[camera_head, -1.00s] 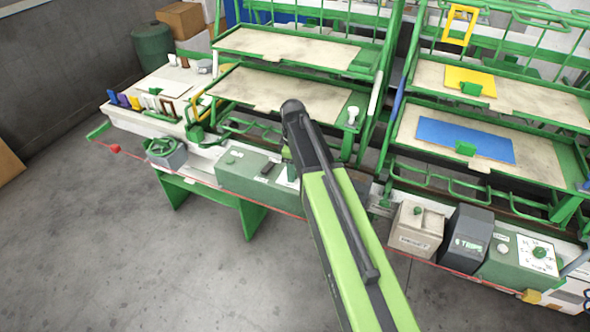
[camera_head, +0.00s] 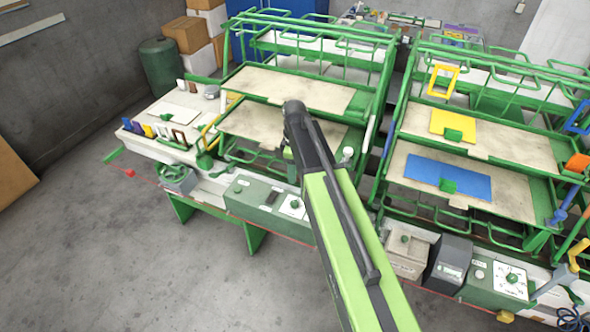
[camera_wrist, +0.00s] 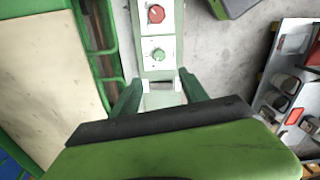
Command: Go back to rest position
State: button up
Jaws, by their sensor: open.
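My gripper (camera_wrist: 160,90) shows in the wrist view with its two green fingers spread apart and nothing between them in their grasp. Beyond the fingertips is a pale control box (camera_wrist: 158,30) with a red knob and a green knob. In the head view my black and green arm reaches up the middle of the picture, over the front of the green workbench. The fingers cannot be made out there. No object is held.
The green-framed workbench (camera_head: 290,90) has sloped shelves, with a blue panel (camera_head: 448,178) and a yellow panel (camera_head: 452,124) at right. Control boxes (camera_head: 263,205) line its front edge. A green barrel (camera_head: 160,66) stands at back left. The grey floor (camera_head: 110,260) at front left is clear.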

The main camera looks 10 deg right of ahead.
jog(key=shift+f, duration=0.1)
jog(key=s+f+m+b, duration=0.2)
jog(key=s+m, duration=1)
jog(key=s, duration=0.3)
jog(key=shift+d+f+m+b, duration=0.3)
jog(key=shift+d+m+b, duration=0.05)
jog(key=shift+d+m, duration=0.05)
